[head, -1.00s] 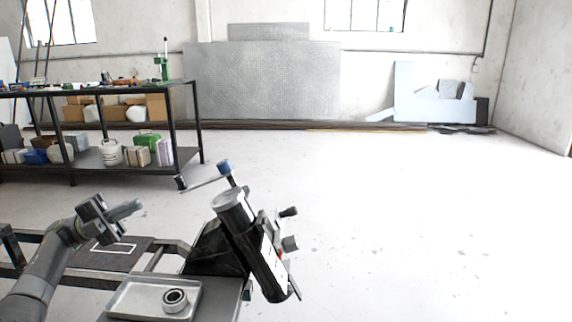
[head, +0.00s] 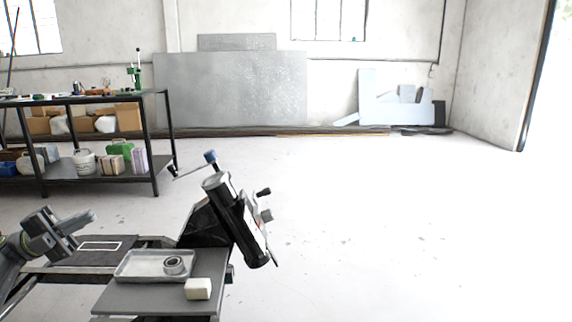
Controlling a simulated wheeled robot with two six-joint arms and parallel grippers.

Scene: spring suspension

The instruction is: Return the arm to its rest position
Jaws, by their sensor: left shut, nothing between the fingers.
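My left arm comes in at the left edge of the head view. Its gripper (head: 84,221) is shut and empty, pointing right above the dark mat with a white outlined rectangle (head: 100,262). It is apart from the tray and from the tilted black cylinder device. My right gripper is not in view.
A metal tray (head: 135,268) holding a dark ring-shaped part (head: 173,265) lies on a grey table (head: 150,298). A cream block (head: 198,289) sits near its front edge. The tilted black device (head: 235,220) with a blue-knobbed crank stands behind right. Open floor (head: 380,230) lies right.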

